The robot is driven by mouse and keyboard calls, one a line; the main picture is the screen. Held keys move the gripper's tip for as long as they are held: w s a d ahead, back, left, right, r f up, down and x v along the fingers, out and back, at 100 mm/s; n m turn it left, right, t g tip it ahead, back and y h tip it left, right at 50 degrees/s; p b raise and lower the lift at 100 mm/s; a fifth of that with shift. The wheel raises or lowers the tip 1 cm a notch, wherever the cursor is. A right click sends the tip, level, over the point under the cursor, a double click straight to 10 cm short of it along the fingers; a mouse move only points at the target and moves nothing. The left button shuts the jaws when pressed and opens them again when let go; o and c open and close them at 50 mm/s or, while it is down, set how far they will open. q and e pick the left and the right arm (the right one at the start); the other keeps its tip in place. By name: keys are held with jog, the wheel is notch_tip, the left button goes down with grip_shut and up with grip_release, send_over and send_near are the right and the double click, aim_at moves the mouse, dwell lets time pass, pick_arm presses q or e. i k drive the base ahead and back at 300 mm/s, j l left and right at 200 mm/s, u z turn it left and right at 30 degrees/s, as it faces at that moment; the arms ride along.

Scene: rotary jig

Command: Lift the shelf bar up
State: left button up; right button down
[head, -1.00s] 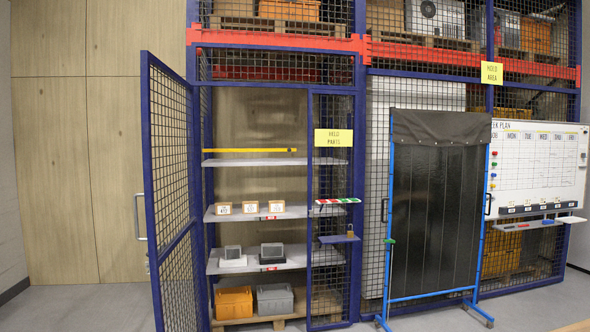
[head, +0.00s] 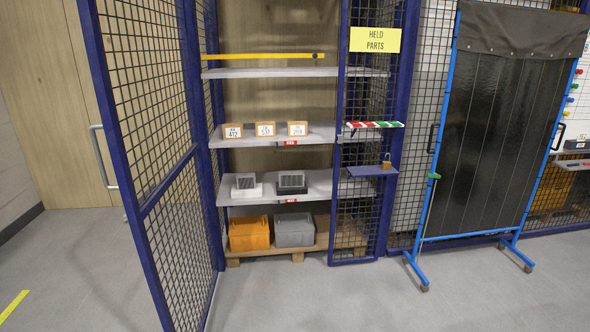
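The yellow shelf bar (head: 262,57) runs level across the front of the cage bay, just above the top grey shelf (head: 285,72). A dark round spot shows near its right end. Its left end meets the blue cage post by the open door. Neither of my grippers shows in the head view.
The blue mesh door (head: 150,130) stands open on the left. A small ledge with a padlock (head: 387,160) juts out. A dark curtain screen (head: 505,120) stands right. The floor in front is clear.

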aim_at(315, 55)
jog(key=i, duration=3.3)
jog(key=u, duration=0.15)
